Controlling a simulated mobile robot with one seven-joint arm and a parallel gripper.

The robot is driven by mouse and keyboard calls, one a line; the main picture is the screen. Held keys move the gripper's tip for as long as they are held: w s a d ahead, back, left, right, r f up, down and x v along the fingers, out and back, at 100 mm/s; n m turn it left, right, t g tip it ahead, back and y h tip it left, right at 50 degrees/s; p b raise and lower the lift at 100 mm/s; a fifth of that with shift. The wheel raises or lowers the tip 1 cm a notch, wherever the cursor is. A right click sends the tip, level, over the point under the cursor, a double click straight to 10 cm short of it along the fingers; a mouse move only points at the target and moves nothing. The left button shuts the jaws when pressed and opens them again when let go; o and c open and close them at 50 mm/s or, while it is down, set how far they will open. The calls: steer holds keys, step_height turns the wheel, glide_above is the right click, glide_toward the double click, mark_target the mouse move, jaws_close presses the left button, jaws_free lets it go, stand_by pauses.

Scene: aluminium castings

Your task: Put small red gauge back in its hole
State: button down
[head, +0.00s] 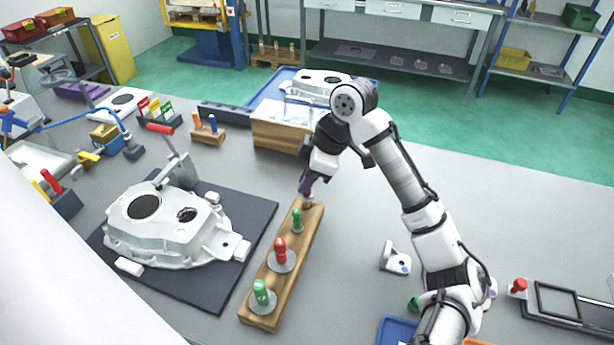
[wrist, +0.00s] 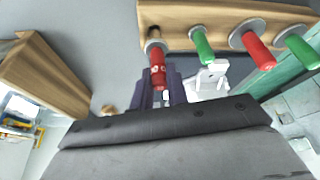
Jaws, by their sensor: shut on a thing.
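The small red gauge (wrist: 158,70) is between the fingers of my gripper (wrist: 162,88) in the wrist view, its far end pointing at the end of the wooden gauge block (wrist: 180,14). The gauge's dark tip overlaps the hole area at that end; I cannot tell whether it is in the hole or just above it. In the head view my gripper (head: 306,188) points down at the far end of the block (head: 312,228) and mostly hides the gauge. The block also holds a small green gauge (head: 297,220), a larger red gauge (head: 280,250) and a large green gauge (head: 261,292).
A white aluminium casting (head: 165,228) lies on a dark mat (head: 255,222) left of the block. A wooden box (head: 278,130) stands behind my gripper. A small white bracket (head: 396,260) lies to the right. The grey table right of the block is mostly clear.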

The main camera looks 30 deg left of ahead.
mark_target(306, 195)
steer(key=shift+f+b, duration=1.05)
steer(key=shift+f, duration=0.8)
steer(key=c, duration=1.3)
jaws_free()
steer(key=shift+f, duration=0.1)
